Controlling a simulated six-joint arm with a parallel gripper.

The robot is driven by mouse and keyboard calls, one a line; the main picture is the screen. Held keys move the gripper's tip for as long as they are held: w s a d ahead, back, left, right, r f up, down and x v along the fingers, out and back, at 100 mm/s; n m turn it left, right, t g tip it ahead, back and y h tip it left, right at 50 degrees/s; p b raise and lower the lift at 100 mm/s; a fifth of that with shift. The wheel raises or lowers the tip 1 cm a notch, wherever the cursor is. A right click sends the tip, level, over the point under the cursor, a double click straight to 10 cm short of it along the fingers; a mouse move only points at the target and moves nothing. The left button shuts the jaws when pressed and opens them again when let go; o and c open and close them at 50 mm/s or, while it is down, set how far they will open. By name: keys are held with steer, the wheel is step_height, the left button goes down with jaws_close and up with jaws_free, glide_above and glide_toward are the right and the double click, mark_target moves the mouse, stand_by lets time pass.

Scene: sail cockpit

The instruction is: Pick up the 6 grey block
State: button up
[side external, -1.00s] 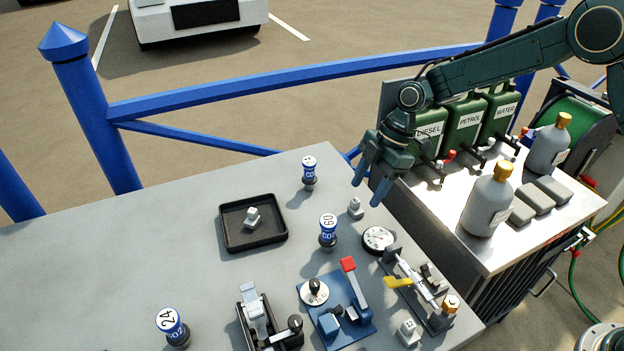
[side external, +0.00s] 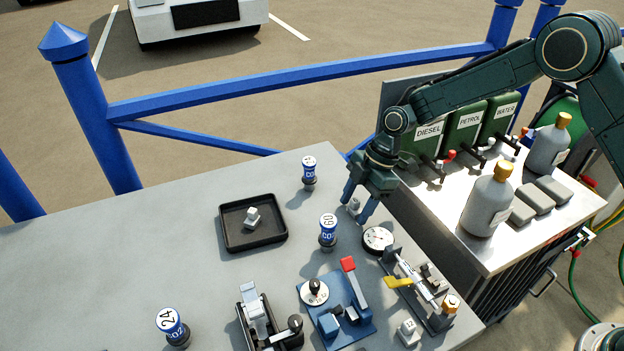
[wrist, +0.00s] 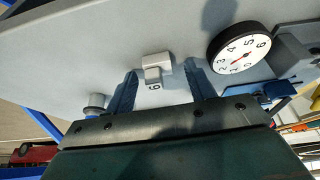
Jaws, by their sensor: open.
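The grey block (wrist: 156,67) marked 6 stands on the grey table (wrist: 90,40). In the wrist view it lies between and just beyond the two fingertips of my open gripper (wrist: 160,85), with space on both sides. In the side view, the block (side external: 354,204) shows small between the fingers of my gripper (side external: 356,212), partly hidden by them. I cannot tell from the side view how high the fingertips are above the table. Two more light grey blocks show: one in the black tray (side external: 228,240) and one (side external: 408,333) near the front edge.
A round gauge (side external: 378,240) lies right of my gripper. A blue CO2 cylinder (side external: 328,232) stands in front of it and another (side external: 309,172) to the left. Lever mechanisms (side external: 340,308) fill the front. A metal cabinet with bottles (side external: 488,205) stands right. The table's left side is mostly clear.

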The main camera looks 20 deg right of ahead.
mark_target(357, 202)
steer(key=c, duration=1.1)
steer(key=shift+o, duration=0.2)
step_height(357, 202, up, 20)
stand_by(0.7)
